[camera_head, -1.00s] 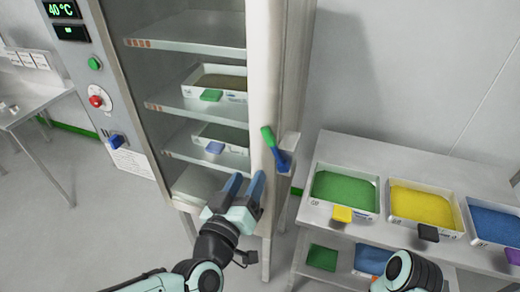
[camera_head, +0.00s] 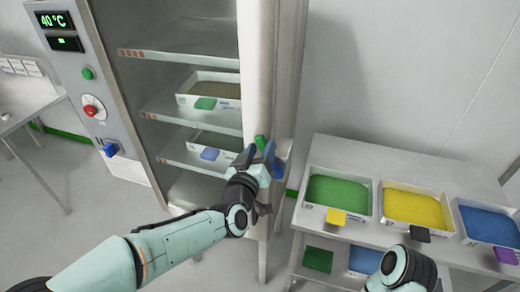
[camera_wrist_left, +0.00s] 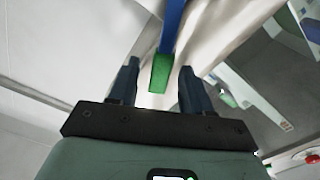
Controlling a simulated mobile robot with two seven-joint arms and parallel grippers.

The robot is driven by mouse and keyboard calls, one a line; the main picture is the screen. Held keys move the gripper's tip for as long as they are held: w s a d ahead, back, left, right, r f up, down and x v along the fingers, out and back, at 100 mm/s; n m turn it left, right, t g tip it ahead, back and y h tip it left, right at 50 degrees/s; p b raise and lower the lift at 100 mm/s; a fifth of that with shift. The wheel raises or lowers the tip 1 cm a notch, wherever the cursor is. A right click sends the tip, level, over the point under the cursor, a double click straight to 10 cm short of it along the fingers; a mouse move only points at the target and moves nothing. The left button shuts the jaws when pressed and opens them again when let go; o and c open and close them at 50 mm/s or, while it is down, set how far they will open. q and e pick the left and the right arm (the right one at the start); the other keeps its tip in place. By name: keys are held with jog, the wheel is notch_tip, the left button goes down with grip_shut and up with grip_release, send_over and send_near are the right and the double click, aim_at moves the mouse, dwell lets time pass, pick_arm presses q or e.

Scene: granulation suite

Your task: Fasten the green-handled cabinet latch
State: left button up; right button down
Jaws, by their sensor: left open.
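The cabinet latch is a blue lever (camera_head: 280,169) with a green handle (camera_head: 261,142) at its end. It sits at the right edge of the cabinet (camera_head: 255,70), and the handle points up and slightly left. My left gripper (camera_head: 262,152) is open at the handle and hides part of the lever. In the left wrist view, the green handle (camera_wrist_left: 160,73) lies between the two spread fingers (camera_wrist_left: 159,76), with a gap on each side. The blue lever (camera_wrist_left: 173,24) runs up from it. My right gripper is out of view; only part of my right arm shows at lower right.
Shelves inside the cabinet hold trays with a green tab (camera_head: 205,103) and a blue tab (camera_head: 210,154). The control panel with a red button (camera_head: 91,111) is at left. A table at right bears green (camera_head: 339,193), yellow (camera_head: 413,205) and blue (camera_head: 489,222) filled trays.

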pick_arm(q)
grip_shut()
jog(key=shift+f, duration=0.1)
